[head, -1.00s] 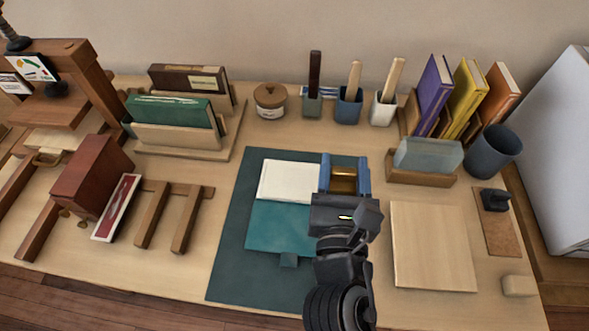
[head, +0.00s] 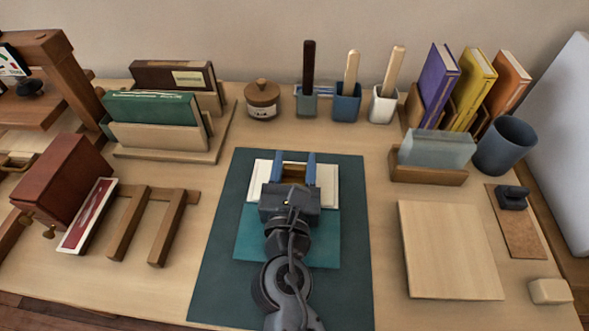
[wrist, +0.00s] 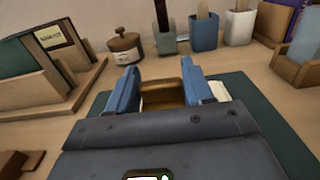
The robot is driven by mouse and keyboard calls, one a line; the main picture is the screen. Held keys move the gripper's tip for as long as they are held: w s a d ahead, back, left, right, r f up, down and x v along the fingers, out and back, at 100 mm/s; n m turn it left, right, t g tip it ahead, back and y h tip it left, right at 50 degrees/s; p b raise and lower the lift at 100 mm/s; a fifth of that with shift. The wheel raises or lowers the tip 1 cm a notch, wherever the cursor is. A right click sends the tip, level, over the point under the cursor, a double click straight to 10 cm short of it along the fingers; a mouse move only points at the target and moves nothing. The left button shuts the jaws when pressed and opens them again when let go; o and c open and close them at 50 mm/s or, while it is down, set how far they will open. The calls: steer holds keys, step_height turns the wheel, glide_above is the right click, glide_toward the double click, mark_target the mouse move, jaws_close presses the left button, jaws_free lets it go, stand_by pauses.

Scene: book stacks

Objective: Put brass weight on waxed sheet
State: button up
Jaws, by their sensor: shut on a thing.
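My gripper (head: 294,170) has blue fingers and is shut on the brass weight (head: 293,174), a brown-gold block. The wrist view shows the brass weight (wrist: 162,94) between the two fingers (wrist: 162,80). The waxed sheet (head: 326,190) appears to be the white sheet lying on the teal piece (head: 325,240) on the dark green mat. The gripper and weight are over the white sheet in the head view. I cannot tell whether the weight touches it. My gripper and arm hide the sheet's middle.
The dark green mat (head: 215,270) lies mid-table. A wooden board (head: 450,250) lies to its right, and a wooden rack (head: 150,225) and red box (head: 62,180) to its left. A lidded jar (head: 263,100) and several brush pots (head: 346,106) stand behind. Books stand at the back right.

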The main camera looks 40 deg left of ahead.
steer(key=o, duration=1.4)
steer(key=shift+f, duration=0.1)
steer(key=v, duration=1.2)
